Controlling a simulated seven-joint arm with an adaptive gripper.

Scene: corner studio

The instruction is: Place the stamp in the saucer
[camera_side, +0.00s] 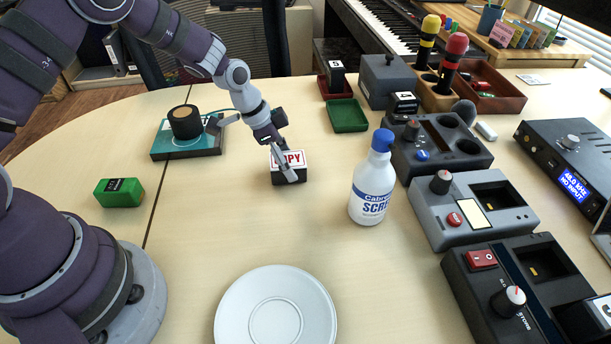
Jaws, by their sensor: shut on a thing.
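The stamp (294,158) is a small dark block with a white top marked "COPY" in red. It is on or just above the table in the middle of the side view; I cannot tell whether it touches the table. My gripper (286,166) reaches it from the upper left and is shut on it, with one finger across its near face. The far finger is mostly hidden. The white round saucer (231,316) lies empty on the table at the bottom, nearer the camera than the stamp, with its lower edge cut off by the frame.
Grey and black device boxes (472,207) line the right side. A green block (119,192) lies at left, and a teal-topped box (187,139) stands behind. Table between stamp and saucer is clear.

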